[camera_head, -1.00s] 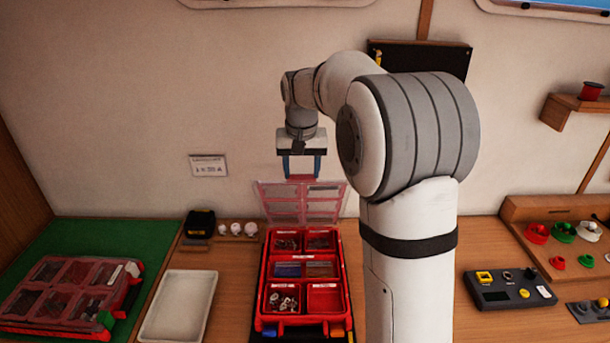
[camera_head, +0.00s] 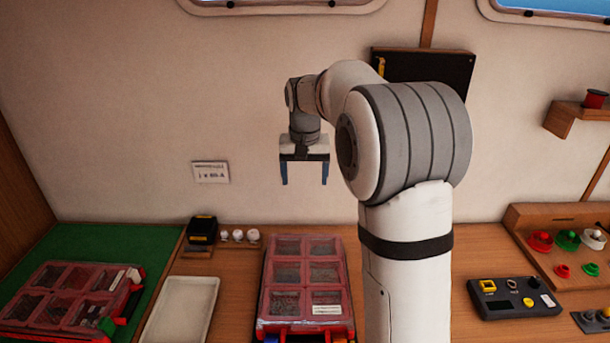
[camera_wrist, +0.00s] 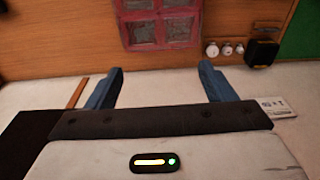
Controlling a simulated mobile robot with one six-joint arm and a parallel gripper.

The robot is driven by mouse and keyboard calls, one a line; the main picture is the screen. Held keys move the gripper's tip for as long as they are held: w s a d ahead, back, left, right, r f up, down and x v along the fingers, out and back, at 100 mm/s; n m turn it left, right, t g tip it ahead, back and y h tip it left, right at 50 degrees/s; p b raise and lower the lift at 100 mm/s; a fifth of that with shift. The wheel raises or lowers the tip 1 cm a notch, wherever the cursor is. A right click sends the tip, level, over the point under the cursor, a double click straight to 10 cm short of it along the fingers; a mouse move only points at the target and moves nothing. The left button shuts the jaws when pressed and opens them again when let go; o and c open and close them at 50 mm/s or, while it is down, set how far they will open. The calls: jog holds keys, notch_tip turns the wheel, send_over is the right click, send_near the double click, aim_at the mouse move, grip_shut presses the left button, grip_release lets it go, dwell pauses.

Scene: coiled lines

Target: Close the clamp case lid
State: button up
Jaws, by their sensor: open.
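The clamp case (camera_head: 304,278) is red with a clear, windowed lid and stands on the bench in the middle of the head view. Its lid lies down over the compartments; I cannot tell whether it is latched. Part of the lid also shows at the top of the wrist view (camera_wrist: 160,22). My gripper (camera_head: 304,183) is open and empty, with its blue fingers pointing down, well above and behind the case. In the wrist view the fingers (camera_wrist: 160,80) are apart with nothing between them.
A similar closed red case (camera_head: 70,295) lies on the green mat (camera_head: 110,243) at left. A white tray (camera_head: 181,308) stands between the cases. A black box (camera_head: 202,229) and white knobs sit behind the tray. A dark control panel (camera_head: 512,298) is at right.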

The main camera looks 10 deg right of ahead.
notch_tip(320, 180, up, 8)
jog(key=s+b, duration=0.1)
jog(key=shift+b, duration=0.3)
jog(key=shift+a+f, duration=0.1)
jog(key=shift+f, duration=0.05)
jog(key=s+f+n+b, duration=0.1)
jog(key=s+f+b, duration=0.1)
jog(key=s+f, duration=0.4)
jog(key=s+f+t+b, duration=0.1)
jog(key=s+f, duration=0.5)
jog(key=s, duration=0.8)
jog(key=s+f+n+t+b, duration=0.1)
jog(key=s+f+b, duration=0.3)
jog(key=s+f, duration=0.3)
jog(key=s, duration=0.2)
jog(key=shift+s+a+n, duration=0.3)
jog(key=shift+s+a, duration=0.05)
jog(key=shift+s, duration=0.05)
jog(key=shift+c, duration=0.6)
